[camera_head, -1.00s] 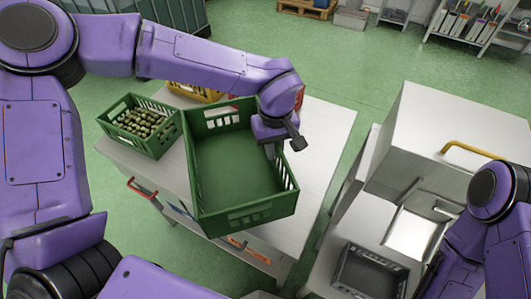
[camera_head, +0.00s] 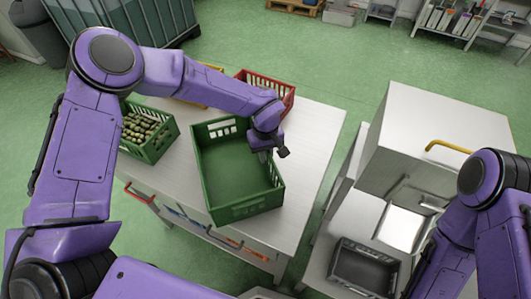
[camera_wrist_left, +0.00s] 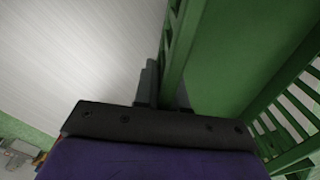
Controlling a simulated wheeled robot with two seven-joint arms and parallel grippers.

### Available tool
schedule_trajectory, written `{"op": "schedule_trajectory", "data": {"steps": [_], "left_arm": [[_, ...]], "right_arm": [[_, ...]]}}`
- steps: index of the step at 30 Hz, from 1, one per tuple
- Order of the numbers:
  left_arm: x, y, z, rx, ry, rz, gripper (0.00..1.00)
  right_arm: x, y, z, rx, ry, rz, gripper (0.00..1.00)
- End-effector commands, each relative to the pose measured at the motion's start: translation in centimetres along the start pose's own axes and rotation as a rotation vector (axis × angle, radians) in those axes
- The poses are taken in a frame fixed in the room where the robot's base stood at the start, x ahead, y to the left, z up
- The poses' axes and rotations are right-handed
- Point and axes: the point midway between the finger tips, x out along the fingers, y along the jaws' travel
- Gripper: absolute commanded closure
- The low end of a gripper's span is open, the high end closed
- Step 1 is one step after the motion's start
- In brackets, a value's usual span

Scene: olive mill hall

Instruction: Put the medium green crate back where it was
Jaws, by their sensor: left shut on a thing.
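The empty green crate (camera_head: 237,165) is at the middle of the white table (camera_head: 310,160) in the head view, level and open side up. I cannot tell whether its bottom touches the tabletop. My left gripper (camera_head: 264,154) is shut on its right wall, near the far corner. In the left wrist view the gripper (camera_wrist_left: 165,92) straddles the slotted crate wall (camera_wrist_left: 186,40), and the crate's green floor (camera_wrist_left: 240,50) shows to the right. My right arm shows at the right edge of the head view, but its gripper is out of frame.
A smaller green crate of olives (camera_head: 150,131) stands just left of the empty one. A red crate (camera_head: 268,88) and a partly hidden yellow crate (camera_head: 210,68) are behind. The table's right side is clear. A grey machine with a dark tray (camera_head: 364,270) stands right.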

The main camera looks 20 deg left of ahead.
Motion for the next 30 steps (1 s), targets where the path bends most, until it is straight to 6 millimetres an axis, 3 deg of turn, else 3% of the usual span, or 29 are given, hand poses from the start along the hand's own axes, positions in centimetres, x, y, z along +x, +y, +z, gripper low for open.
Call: {"op": "schedule_trajectory", "data": {"steps": [1,3,14,24,30], "left_arm": [[0.0,0.0,0.0,0.0,0.0,0.001,0.79],[0.0,0.0,0.0,0.0,0.0,0.0,0.64],[-0.8,0.1,-0.1,-0.002,0.001,0.003,0.64],[-9.0,0.1,-0.1,-0.003,0.003,0.005,0.64],[-11.9,0.0,0.0,-0.001,0.0,0.001,0.64]], "right_arm": [[0.0,0.0,0.0,0.0,0.0,0.0,0.57],[0.0,0.0,0.0,0.0,0.0,0.0,0.57],[0.1,0.0,0.1,0.0,0.0,0.0,0.57],[1.7,-0.1,0.7,0.0,0.0,0.0,0.57],[2.0,-0.2,0.8,0.0,0.0,0.0,0.57]]}}
